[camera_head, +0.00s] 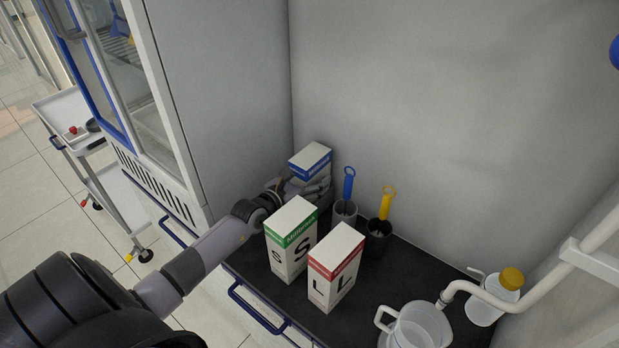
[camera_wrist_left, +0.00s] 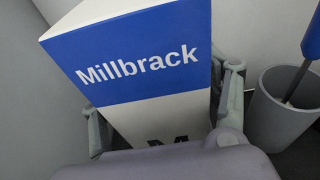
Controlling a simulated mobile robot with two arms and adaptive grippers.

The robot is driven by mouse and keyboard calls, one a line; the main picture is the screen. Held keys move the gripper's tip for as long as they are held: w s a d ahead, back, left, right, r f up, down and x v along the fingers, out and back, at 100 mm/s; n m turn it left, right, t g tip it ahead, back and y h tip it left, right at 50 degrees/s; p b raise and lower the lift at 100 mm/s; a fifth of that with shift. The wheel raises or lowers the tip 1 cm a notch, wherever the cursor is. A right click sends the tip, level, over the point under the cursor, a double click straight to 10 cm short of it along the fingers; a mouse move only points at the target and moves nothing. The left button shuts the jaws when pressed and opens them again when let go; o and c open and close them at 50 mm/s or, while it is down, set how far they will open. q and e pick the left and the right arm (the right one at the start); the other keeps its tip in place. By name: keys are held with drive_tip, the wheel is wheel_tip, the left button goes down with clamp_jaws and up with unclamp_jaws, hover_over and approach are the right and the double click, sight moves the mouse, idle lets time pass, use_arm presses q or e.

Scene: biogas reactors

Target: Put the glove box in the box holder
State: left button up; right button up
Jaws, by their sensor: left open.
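A white glove box with a blue band and the name Millbrack (camera_head: 310,158) stands at the back left of the dark counter, by the cabinet wall. It fills the middle of the left wrist view (camera_wrist_left: 150,65), with part of a letter M at its lower edge. My left gripper (camera_head: 305,187) is at this box, with one finger on each side of it. The fingers are open, and contact is hard to tell. A green-banded S box (camera_head: 291,240) and a red-banded L box (camera_head: 333,268) stand nearer. I cannot make out a box holder. My right gripper is not in view.
A clear jug (camera_head: 418,328) and a yellow-capped bottle (camera_head: 497,296) stand at the right. A trolley (camera_head: 75,115) stands on the floor at left.

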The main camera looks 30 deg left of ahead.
sight(297, 185)
use_arm(q)
drive_tip(key=v, duration=0.6)
drive_tip(key=shift+s+r+b, duration=0.1)
drive_tip(key=shift+r+b, duration=0.05)
drive_tip(key=shift+b, duration=0.2)
drive_tip(key=shift+s+a+r, duration=0.1)
drive_tip(key=shift+s+r, duration=0.15)
drive_tip(key=shift+s, duration=0.35)
